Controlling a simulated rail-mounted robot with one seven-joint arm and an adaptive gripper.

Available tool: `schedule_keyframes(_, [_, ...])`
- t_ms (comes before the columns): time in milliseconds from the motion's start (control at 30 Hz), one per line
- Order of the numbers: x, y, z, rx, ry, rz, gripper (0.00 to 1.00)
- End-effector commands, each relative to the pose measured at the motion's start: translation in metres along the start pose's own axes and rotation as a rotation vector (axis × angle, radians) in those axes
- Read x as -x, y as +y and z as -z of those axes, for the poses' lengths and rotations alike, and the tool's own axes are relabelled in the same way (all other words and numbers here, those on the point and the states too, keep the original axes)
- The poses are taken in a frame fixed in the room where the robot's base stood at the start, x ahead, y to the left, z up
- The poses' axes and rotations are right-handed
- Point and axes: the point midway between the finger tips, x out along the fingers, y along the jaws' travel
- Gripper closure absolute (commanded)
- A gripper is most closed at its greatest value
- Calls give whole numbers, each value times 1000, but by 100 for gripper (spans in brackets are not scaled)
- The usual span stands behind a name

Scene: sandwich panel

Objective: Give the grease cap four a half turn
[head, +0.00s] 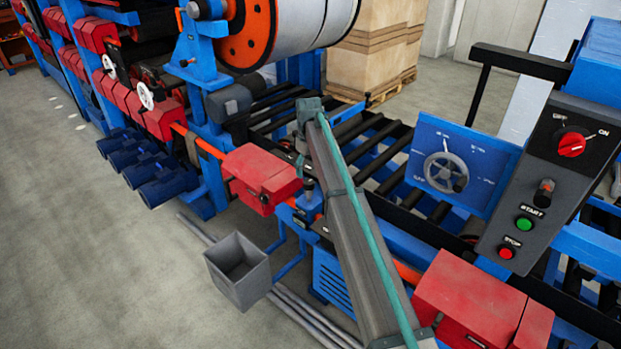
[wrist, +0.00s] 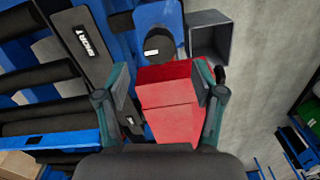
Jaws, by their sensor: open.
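A dark round cap with a white mark on top (wrist: 158,45) sits on a blue bracket in the wrist view. It looks like a grease cap, but I cannot read a number on it. A small dark cylinder (head: 308,186) right of the red box in the head view seems to be the same cap. My gripper (wrist: 163,80) is open and empty, its two green-grey fingers either side of a red box in the picture, with the cap beyond their tips. In the head view my gripper (head: 301,160) is at the arm's far end, partly hidden and above the rail.
The red box (head: 262,178) stands close to my gripper; another red box (head: 470,298) is at the lower right. Black rollers (head: 375,150) lie behind the arm. A control panel (head: 550,180) stands at right.

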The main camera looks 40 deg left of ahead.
Motion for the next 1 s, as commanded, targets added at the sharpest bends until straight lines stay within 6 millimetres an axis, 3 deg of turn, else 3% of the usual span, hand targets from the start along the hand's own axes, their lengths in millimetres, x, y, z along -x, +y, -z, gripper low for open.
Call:
schedule_keyframes(300, [-43,0,0,-1,-1,0,32])
schedule_keyframes(733, [-54,0,0,-1,0,-1,32])
schedule_keyframes(1000, [-54,0,0,-1,0,0,75])
